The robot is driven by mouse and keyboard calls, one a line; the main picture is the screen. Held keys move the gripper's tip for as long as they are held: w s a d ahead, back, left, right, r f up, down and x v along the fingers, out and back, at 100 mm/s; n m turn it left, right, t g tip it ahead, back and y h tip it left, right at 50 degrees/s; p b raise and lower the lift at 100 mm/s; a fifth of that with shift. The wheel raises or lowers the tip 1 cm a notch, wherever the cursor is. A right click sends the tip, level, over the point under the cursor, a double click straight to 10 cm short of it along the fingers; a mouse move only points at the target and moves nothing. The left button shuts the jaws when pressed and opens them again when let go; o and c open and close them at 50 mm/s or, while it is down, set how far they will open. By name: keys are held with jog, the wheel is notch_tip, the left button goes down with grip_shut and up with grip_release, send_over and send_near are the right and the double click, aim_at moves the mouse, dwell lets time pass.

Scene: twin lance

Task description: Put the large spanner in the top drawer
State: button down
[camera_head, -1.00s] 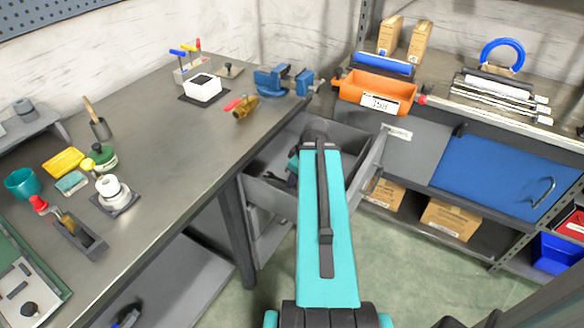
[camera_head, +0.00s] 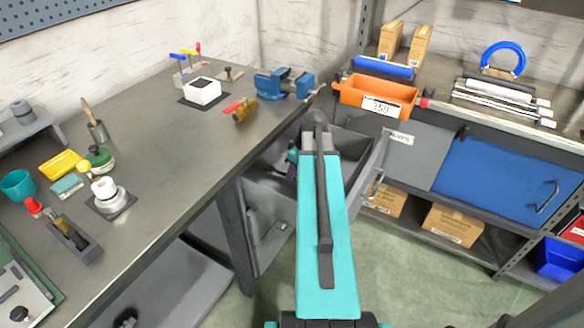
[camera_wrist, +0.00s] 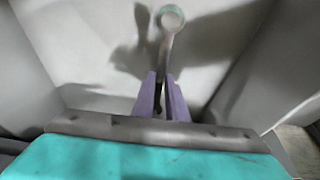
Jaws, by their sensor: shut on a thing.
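The large spanner (camera_wrist: 168,45) shows in the wrist view as a metal shaft with a ring end pointing away from me. My gripper (camera_wrist: 163,78) is shut on its shaft between two purple fingers. The spanner hangs over the pale floor of the open top drawer (camera_wrist: 75,40), with shadows of spanner and gripper falling on that floor. In the head view the pulled-out grey drawer (camera_head: 369,165) stands beside the bench. My teal arm reaches over it and hides its middle. The spanner cannot be made out there. Whether it touches the drawer floor I cannot tell.
The workbench (camera_head: 185,140) on the left holds a blue vise (camera_head: 285,82), a white box (camera_head: 203,91) and several small tools. An orange bin (camera_head: 375,95) stands on the shelving at right, above a blue panel (camera_head: 495,180). Drawer walls stand close on both sides of my gripper.

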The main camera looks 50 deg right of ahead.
jog(key=shift+w+d+f, duration=0.15)
jog(key=shift+w+d, duration=1.05)
jog(key=shift+w, duration=0.05)
jog(key=shift+w+d+f, duration=0.15)
jog(key=shift+w+d, duration=1)
jog(key=shift+w, duration=0.05)
jog(key=shift+f, duration=1.8)
jog(key=shift+f, duration=0.1)
jog(key=c, duration=1.8)
grip_release()
jog(key=shift+o, duration=0.2)
jog(key=v, duration=1.2)
